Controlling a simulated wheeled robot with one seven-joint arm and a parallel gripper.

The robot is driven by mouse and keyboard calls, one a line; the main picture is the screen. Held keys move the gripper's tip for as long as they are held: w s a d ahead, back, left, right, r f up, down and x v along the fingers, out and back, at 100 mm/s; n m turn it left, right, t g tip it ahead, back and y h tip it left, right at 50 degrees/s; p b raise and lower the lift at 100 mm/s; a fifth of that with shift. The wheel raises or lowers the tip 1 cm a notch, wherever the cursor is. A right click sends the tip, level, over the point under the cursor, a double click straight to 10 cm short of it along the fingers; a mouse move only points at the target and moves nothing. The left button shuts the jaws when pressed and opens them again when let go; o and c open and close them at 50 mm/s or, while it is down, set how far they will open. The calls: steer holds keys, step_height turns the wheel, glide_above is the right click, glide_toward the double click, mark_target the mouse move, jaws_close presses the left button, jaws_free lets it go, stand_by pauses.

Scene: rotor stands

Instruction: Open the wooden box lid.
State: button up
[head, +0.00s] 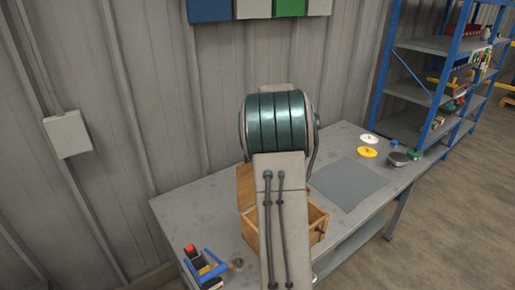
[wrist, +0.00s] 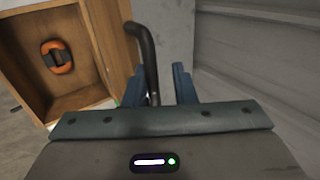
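The wooden box (head: 250,229) stands on the workbench, partly hidden behind my arm in the head view. Its lid (head: 245,186) stands raised at the back left, and the inside of the box is exposed. In the wrist view the open box (wrist: 28,50) fills the upper left, with the wooden lid panel (wrist: 117,40) along its right side. A dark curved bar (wrist: 147,50), seemingly the lid handle, reaches down between my fingers. My gripper (wrist: 158,88) is open, its blue fingers apart, the bar nearer the left one. The head view hides the gripper.
An orange and dark ring-shaped object (wrist: 57,57) lies in the box. A grey mat (head: 348,184), white and yellow discs (head: 367,152) and small parts lie to the right on the workbench (head: 190,213). Tools (head: 205,268) lie front left. The corrugated wall (wrist: 255,50) is close behind.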

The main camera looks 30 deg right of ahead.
steer(key=shift+s+f, duration=0.15)
steer(key=shift+f, duration=0.05)
steer(key=b+v, duration=0.2)
steer(key=v, duration=1.2)
steer(key=shift+w, duration=0.2)
steer(key=shift+a+r, duration=0.1)
steer(key=shift+r, duration=0.05)
steer(key=s+a+f+n+g+y, duration=0.1)
steer(key=s+a+n, duration=0.35)
steer(key=a, duration=0.45)
steer(key=s+a+f+n+g, duration=0.1)
steer(key=s+a+n, duration=0.2)
steer(key=s+a, duration=0.35)
steer(key=s+a+f+n, duration=0.4)
steer(key=s+a+n, duration=0.1)
steer(key=s+a, duration=0.1)
steer(key=s+a+f+n+h, duration=0.1)
steer(key=s+a+f+n, duration=0.3)
steer(key=s+a, duration=0.3)
steer(key=shift+s+a+f+n+g, duration=0.25)
steer(key=shift+s+n+g, duration=0.2)
steer(key=shift+s, duration=0.35)
steer(key=shift+d, duration=0.15)
